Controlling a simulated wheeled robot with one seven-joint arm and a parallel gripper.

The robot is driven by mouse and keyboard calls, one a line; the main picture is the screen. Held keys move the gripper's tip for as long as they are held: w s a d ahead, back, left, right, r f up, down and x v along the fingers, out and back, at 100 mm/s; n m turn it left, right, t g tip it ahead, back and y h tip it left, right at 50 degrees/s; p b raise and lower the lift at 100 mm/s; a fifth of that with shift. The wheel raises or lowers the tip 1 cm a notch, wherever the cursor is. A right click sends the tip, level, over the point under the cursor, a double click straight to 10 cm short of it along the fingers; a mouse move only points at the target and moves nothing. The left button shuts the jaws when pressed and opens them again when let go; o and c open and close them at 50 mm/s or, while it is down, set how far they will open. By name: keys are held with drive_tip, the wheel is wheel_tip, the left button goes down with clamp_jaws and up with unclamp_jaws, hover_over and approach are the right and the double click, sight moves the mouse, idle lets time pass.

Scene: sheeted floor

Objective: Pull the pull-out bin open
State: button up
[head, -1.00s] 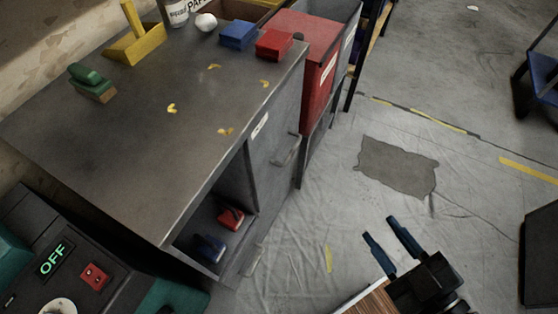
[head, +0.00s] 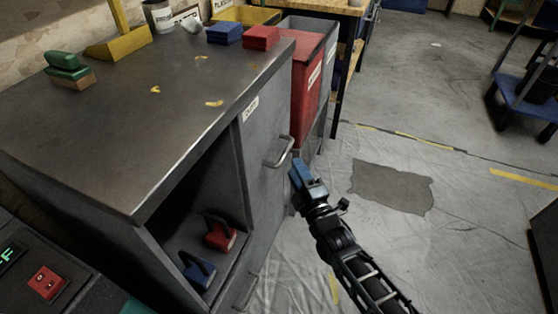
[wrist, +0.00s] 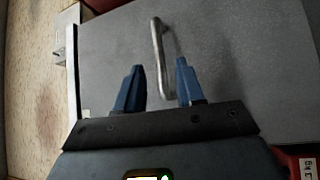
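The pull-out bin's grey front (head: 268,190) is part of a metal cabinet, with a small label near its top. It looks closed, flush with the cabinet. Its metal bar handle (head: 279,152) stands out near the upper right of the front. My gripper (head: 299,168) is just right of and below the handle. In the wrist view my gripper (wrist: 160,68) is open, its blue fingers on either side of the handle (wrist: 158,45) in the picture. I cannot tell whether the handle is between the fingertips in depth.
An open shelf left of the bin front holds a red clamp-like item (head: 220,233) and a blue one (head: 197,270). A red bin (head: 308,80) stands beyond the cabinet. The floor (head: 400,255) at right is clear, with a dark patch (head: 392,186).

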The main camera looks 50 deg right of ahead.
sight(286, 150)
drive_tip(key=x, duration=0.7)
drive_tip(key=shift+w+d+b, duration=0.1)
drive_tip(key=shift+w+b, duration=0.15)
drive_tip(key=shift+b, duration=0.05)
drive_tip(key=shift+c, duration=0.2)
clamp_jaws()
